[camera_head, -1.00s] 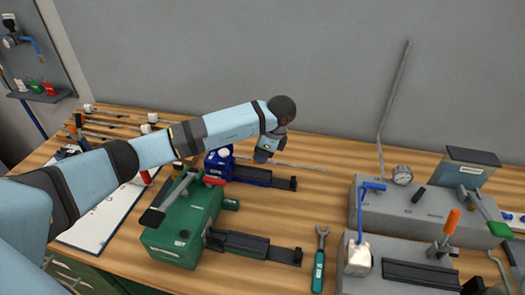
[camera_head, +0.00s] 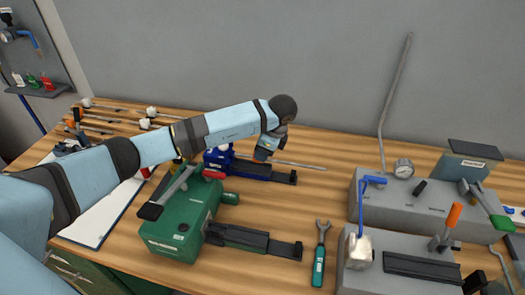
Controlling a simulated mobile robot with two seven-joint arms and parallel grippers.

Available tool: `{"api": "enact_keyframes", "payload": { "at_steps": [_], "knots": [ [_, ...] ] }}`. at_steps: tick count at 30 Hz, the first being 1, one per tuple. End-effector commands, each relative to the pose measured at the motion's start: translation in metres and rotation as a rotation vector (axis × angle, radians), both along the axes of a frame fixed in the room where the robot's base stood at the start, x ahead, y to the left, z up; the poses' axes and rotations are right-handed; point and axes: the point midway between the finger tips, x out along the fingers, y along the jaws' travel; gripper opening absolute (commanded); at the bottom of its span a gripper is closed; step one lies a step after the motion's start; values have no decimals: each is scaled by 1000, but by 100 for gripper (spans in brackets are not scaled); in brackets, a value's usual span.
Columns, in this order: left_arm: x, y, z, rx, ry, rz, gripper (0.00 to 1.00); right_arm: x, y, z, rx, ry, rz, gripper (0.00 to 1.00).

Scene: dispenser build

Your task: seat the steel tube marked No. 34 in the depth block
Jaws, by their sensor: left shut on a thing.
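My left gripper (camera_head: 264,154) comes in from the left over the back middle of the bench. It is shut on a thin grey steel tube (camera_head: 305,165), which runs out to the right, roughly level, behind the blue tool. The fingers hide part of the tube, and I cannot read any number on it. Several more thin tubes (camera_head: 112,113) with white tags lie at the back left. I cannot tell which fixture is the depth block. My right gripper is not in view.
A blue tool (camera_head: 220,160) with a black rail stands below my left gripper. A green machine (camera_head: 185,225) stands in front of it. A wrench (camera_head: 320,254) lies right of that. Bare wood lies between.

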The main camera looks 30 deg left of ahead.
Motion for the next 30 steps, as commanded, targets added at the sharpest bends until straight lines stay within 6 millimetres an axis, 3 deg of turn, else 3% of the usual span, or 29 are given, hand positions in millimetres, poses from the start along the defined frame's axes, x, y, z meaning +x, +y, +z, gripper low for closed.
{"api": "enact_keyframes", "payload": {
  "at_steps": [30],
  "knots": [
    [0,0,-20,0,0,1,0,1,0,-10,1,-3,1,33]
  ]
}}
